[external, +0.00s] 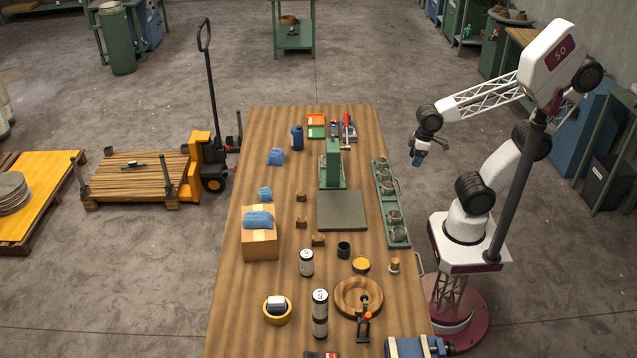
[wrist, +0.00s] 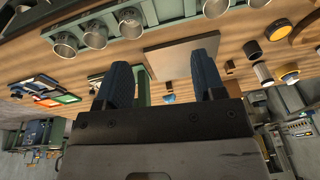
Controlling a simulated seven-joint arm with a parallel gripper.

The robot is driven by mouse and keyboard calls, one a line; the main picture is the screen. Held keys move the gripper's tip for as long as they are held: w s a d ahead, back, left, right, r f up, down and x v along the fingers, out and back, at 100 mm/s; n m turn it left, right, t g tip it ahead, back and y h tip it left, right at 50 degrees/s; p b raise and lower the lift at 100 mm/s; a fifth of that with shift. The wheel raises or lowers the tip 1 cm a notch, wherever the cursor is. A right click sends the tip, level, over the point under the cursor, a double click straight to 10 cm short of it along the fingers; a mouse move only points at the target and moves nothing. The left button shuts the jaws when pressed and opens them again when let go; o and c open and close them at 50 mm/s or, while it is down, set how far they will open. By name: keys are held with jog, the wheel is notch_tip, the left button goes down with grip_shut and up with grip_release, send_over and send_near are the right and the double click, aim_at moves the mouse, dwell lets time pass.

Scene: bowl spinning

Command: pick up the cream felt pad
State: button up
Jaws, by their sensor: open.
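I cannot pick out the cream felt pad for certain. A small whitish piece with a dark part (external: 276,302) rests in a yellow-rimmed round bowl (external: 288,314) near the table's front left, and may be it. In the wrist view I cannot make out any pad. My gripper (external: 417,158) hangs in the air to the right of the table, far from that bowl. In the wrist view its two blue fingers (wrist: 162,68) stand apart with nothing between them.
A wooden bowl (external: 345,299) with a dark tool, black-and-white cylinders (external: 320,322) and a cardboard box (external: 259,245) topped with blue cloth stand on the wooden table (external: 229,290). A green rack of metal cups (external: 401,236) lines its right edge, nearest my gripper.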

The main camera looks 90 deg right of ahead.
jog(key=w+a+f+m+g+y, duration=0.2)
jog(key=w+a+f+m+y, duration=0.25)
jog(key=a, duration=0.45)
jog(key=w+a+f+m+g+y, duration=0.3)
jog(key=a+f, duration=0.2)
jog(key=a, duration=0.4)
jog(key=m+y, duration=0.5)
jog(key=m, duration=0.3)
send_near(394, 259)
jog(key=a+f, duration=0.1)
jog(key=s+a+f, duration=0.1)
jog(key=shift+a+f, duration=0.2)
jog(key=shift+a, duration=0.15)
jog(key=shift+s, duration=0.1)
jog(key=shift+x, duration=1.3)
jog(key=shift+a, duration=0.15)
jog(key=shift+x, duration=2.45)
jog(key=shift+c, duration=0.3)
jog(key=c, duration=1)
